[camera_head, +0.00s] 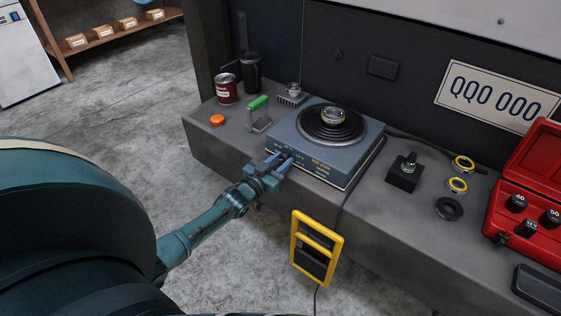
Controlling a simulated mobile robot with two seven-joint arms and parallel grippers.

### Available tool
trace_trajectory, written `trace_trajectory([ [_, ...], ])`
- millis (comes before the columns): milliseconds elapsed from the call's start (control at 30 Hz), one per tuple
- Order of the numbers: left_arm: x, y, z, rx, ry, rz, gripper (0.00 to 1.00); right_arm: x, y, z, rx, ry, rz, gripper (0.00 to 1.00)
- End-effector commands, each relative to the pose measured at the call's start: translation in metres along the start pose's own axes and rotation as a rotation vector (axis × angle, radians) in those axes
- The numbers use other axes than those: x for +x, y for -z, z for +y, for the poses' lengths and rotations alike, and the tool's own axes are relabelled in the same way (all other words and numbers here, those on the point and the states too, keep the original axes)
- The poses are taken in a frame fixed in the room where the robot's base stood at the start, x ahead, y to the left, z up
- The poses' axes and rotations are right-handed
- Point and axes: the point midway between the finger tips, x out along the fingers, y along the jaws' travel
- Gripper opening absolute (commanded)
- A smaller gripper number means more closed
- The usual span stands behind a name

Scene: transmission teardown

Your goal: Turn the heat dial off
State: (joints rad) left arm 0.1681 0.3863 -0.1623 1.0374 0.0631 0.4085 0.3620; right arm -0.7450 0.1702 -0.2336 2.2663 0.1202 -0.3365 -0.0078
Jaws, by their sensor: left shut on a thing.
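A blue-grey hot plate (350,161) with a round coiled top stands on the grey bench. A metal part (333,116) sits on the coil. My left gripper (283,163) is at the left end of the hot plate's front face, with its fingers reaching that face. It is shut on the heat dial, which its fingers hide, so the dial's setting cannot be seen. My right gripper is not in view.
A red can (226,89), a black cup (250,73), a green-handled tool (258,104) and an orange cap (217,120) are left of the hot plate. A black block (404,177), rings (457,185) and a red case (530,185) are right. A yellow-framed item (316,248) is at the bench front.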

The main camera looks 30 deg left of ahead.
Motion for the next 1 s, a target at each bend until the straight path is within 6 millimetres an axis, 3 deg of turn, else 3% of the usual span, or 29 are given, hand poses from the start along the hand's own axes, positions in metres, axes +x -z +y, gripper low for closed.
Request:
trace_trajectory([
  [100, 0.0, 0.0, 0.0, -0.002, 0.001, 0.0, 0.07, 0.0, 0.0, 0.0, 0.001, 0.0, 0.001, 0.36],
  [133, 0.0, 0.0, 0.0, -0.001, 0.001, 0.0, 0.32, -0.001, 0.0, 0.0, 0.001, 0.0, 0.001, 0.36],
  [367, 0.0, 0.0, 0.0, -0.001, 0.001, 0.0, 0.51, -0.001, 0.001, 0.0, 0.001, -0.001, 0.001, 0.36],
  [733, -0.01, 0.0, 0.0, -0.001, 0.0, -0.002, 0.51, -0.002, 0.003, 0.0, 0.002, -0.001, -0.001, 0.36],
  [1000, -0.065, 0.001, 0.0, -0.001, 0.0, -0.004, 0.51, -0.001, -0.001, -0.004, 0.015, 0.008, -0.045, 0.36],
])
